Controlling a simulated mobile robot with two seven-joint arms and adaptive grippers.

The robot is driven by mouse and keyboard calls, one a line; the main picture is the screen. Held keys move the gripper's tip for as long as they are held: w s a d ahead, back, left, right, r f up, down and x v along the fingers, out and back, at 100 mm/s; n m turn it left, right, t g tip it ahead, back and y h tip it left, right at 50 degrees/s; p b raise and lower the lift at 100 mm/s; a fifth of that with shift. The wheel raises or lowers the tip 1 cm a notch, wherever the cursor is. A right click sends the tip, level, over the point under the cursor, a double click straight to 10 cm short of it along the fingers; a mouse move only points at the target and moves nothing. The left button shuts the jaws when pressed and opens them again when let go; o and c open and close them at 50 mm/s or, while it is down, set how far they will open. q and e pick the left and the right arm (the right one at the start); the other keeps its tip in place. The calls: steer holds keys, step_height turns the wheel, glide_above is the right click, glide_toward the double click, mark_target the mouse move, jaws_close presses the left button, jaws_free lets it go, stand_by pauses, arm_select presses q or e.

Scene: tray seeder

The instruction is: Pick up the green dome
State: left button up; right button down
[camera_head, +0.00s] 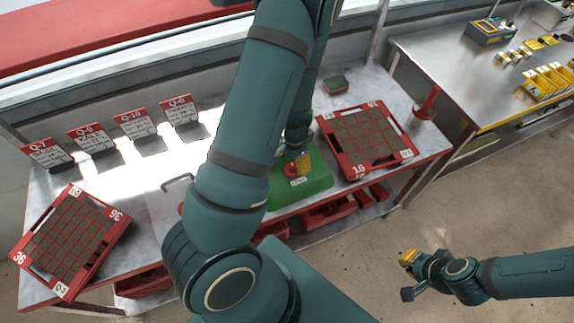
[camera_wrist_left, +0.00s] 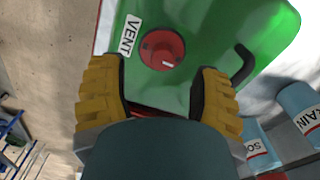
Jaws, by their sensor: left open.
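The green dome (camera_head: 318,178) stands on the bench, mostly behind my left arm in the head view. In the left wrist view the green dome (camera_wrist_left: 258,30) fills the upper middle, with a white VENT label (camera_wrist_left: 125,35) and a round red knob (camera_wrist_left: 162,48). My left gripper (camera_head: 299,165) is over the dome. Its yellow fingers are spread apart in the left wrist view (camera_wrist_left: 157,78), one on each side below the knob. I cannot tell whether they touch the dome. My right gripper (camera_head: 408,258) is away at the right, over the floor; its opening is unclear.
A red-framed tray (camera_head: 349,170) lies right of the dome, another (camera_head: 40,278) at the bench's left end. Several red-topped sign cards (camera_head: 181,112) stand along the back. A red stand (camera_head: 424,108) is at the right end. Blue-grey cups (camera_wrist_left: 298,100) show in the wrist view.

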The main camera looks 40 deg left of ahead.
mark_target(293, 165)
arm_select(q)
step_height(293, 165, down, 4)
steer(key=shift+w+a+f+b, duration=0.1)
steer(key=shift+w+a+b, duration=0.05)
steer(key=shift+b, duration=0.3)
jaws_close()
